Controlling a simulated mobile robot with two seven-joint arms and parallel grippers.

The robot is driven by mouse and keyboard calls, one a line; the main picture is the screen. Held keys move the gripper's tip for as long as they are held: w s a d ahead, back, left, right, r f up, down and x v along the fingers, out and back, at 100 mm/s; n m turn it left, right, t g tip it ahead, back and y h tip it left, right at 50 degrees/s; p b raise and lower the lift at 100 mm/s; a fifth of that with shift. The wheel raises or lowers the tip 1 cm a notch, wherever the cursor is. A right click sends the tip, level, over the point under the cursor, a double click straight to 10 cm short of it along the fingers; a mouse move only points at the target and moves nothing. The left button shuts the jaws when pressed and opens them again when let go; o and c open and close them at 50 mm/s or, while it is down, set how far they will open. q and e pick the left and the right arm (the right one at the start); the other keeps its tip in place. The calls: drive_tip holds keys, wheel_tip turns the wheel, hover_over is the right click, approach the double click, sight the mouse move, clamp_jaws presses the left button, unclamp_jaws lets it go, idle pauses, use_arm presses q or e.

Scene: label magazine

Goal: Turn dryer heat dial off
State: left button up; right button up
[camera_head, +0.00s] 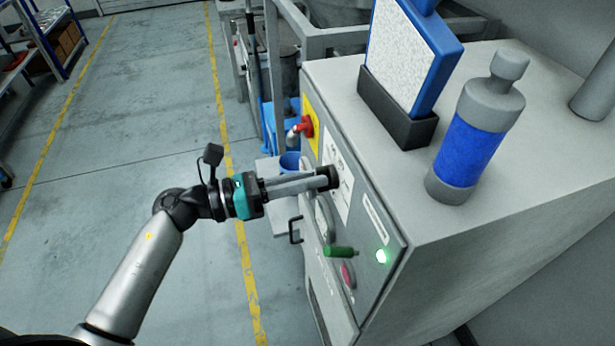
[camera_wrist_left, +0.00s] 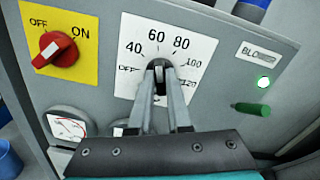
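The heat dial (camera_wrist_left: 158,70) is a round black knob on a white scale plate (camera_wrist_left: 196,47) marked OFF, 40, 60, 80, 100 and 120. The plate is on the grey front panel of the cabinet. In the head view, the dial (camera_head: 328,177) sits at the end of my left gripper (camera_head: 318,181). In the left wrist view, the two fingers of my left gripper (camera_wrist_left: 159,76) are close together on either side of the knob's middle and appear to grip it. They hide its lower part. The knob's raised grip points roughly up, near 60. My right gripper is not in view.
A red switch (camera_wrist_left: 59,50) on a yellow OFF/ON plate is left of the dial. A lit green lamp (camera_wrist_left: 264,82) and a green knob (camera_wrist_left: 253,109) are right, by the BLOWER label. A gauge (camera_wrist_left: 68,126) is below left. A blue-and-grey bottle (camera_head: 472,135) stands on the cabinet.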

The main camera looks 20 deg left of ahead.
use_arm(q)
clamp_jaws()
idle(0.3)
drive_tip(key=shift+w+a+f+n+p, duration=0.15)
drive_tip(key=shift+n+p, duration=2)
drive_tip(key=shift+n, duration=1.8)
drive_tip(key=shift+s+d+f+n+p, duration=0.15)
drive_tip(key=shift+n+p, duration=1.95)
drive_tip(key=shift+n, duration=1.85)
drive_tip(key=shift+w+a, duration=0.1)
drive_tip(key=o, duration=0.6)
unclamp_jaws()
